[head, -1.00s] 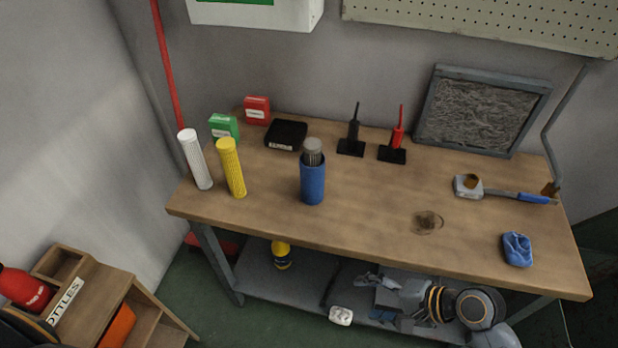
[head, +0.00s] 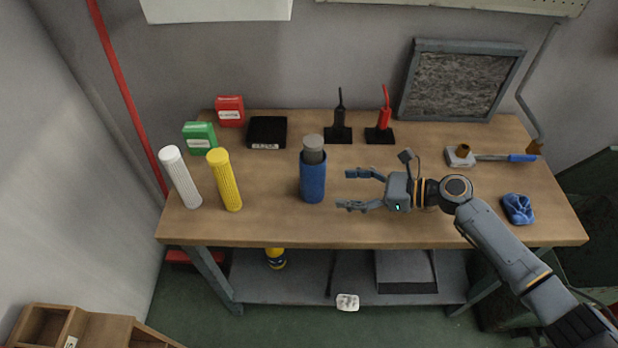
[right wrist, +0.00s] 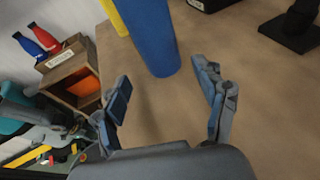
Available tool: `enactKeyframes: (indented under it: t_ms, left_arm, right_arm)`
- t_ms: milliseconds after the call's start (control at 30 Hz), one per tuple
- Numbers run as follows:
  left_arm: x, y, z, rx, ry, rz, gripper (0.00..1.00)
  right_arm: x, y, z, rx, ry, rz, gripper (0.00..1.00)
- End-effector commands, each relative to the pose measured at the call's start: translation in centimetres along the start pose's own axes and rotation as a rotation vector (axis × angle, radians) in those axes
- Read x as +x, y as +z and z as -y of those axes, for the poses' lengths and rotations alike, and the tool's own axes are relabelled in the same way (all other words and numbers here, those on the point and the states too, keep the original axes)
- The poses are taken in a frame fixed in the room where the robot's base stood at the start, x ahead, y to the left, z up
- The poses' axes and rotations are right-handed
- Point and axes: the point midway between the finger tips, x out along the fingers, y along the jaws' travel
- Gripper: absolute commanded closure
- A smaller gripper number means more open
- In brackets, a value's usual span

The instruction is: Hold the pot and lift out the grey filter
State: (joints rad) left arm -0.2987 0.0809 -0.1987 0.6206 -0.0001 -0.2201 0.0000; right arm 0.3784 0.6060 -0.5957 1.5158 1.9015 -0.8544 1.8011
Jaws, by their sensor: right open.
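The blue pot (head: 313,180) stands upright on the workbench, with the grey filter (head: 313,150) sticking up out of its top. My right gripper (head: 348,189) is over the bench to the right of the pot, open and empty, its fingers pointing left at the pot with a small gap. In the right wrist view the pot (right wrist: 150,38) shows beyond and between the open fingertips (right wrist: 163,77); its top and the filter are cut off there. My left gripper is not in view.
A white filter (head: 180,178) and a yellow filter (head: 225,180) stand left of the pot. Behind are a black box (head: 267,131), a black tool (head: 339,122) and a red tool (head: 384,118) on stands. A blue cloth (head: 518,208) lies at the right.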

Motion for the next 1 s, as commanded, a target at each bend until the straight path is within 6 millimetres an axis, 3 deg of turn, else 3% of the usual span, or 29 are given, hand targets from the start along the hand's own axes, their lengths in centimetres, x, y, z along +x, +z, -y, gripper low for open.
enactKeyframes:
  t_ms: [167, 500, 1000]
  left_arm:
    - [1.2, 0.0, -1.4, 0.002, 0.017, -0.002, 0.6]
    - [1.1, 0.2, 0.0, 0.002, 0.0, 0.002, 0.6]
    - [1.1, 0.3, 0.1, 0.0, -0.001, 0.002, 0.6]
  right_arm:
    - [2.9, -0.1, 0.0, -0.004, 0.001, 0.002, 0.28]
    - [7.0, 0.1, -0.1, -0.004, 0.001, 0.001, 0.28]
    - [8.1, 0.1, 0.0, -0.006, 0.0, 0.0, 0.3]
